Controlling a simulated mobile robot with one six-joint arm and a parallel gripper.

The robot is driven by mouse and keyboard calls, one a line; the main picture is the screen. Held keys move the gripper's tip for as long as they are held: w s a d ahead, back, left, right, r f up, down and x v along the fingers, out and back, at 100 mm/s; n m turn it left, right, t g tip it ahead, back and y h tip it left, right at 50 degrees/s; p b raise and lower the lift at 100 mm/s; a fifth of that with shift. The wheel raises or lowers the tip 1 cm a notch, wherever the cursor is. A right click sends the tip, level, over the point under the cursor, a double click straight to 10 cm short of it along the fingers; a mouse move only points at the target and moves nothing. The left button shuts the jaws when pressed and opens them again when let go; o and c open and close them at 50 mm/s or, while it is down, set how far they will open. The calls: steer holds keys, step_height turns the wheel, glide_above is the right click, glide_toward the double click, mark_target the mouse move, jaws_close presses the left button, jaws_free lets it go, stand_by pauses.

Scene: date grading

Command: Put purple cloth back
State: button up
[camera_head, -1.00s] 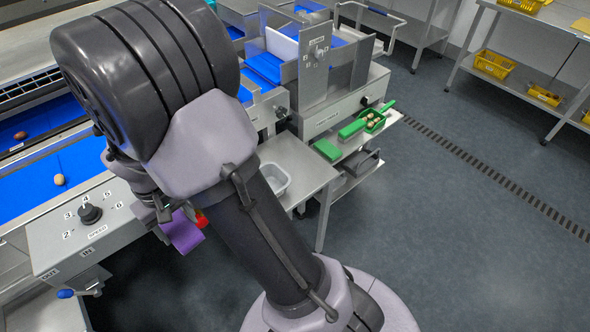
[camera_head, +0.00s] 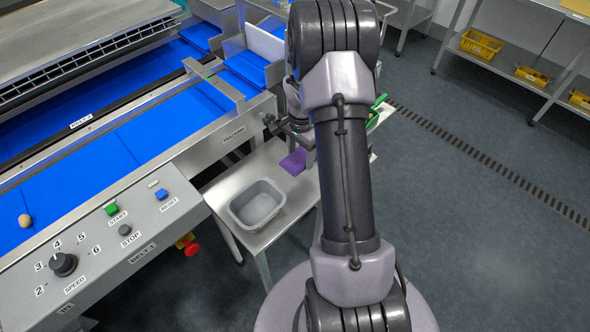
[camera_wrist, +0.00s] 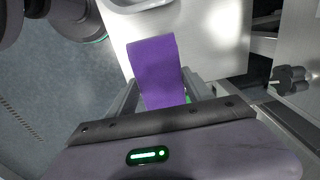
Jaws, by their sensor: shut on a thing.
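The purple cloth (camera_wrist: 155,68) hangs from my gripper (camera_wrist: 160,95) in the wrist view, gripped between its fingers, with its free end toward the steel side table (camera_wrist: 205,45). In the head view the cloth (camera_head: 294,161) shows just left of my arm, over the far part of the side table (camera_head: 225,190). My gripper (camera_head: 303,138) is mostly hidden behind my wrist there. I cannot tell whether the cloth touches the tabletop.
A grey tub (camera_head: 258,204) stands on the side table's near part. The conveyor with blue belt (camera_head: 150,135) and control panel (camera_head: 120,235) is on the left. A date-like brown item (camera_head: 25,220) lies on the belt. Yellow crates (camera_head: 481,44) sit on a rack at right.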

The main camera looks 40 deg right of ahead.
mark_target(301, 181)
steer(key=f+b, duration=0.1)
steer(key=f, duration=0.2)
steer(key=f+b, duration=0.1)
steer(key=f, duration=0.2)
steer(key=f+b, duration=0.1)
steer(key=f, duration=0.2)
steer(key=shift+s+f+b, duration=0.3)
steer(key=shift+s+f, duration=0.05)
steer(key=shift+f, duration=0.05)
steer(key=o, duration=1.2)
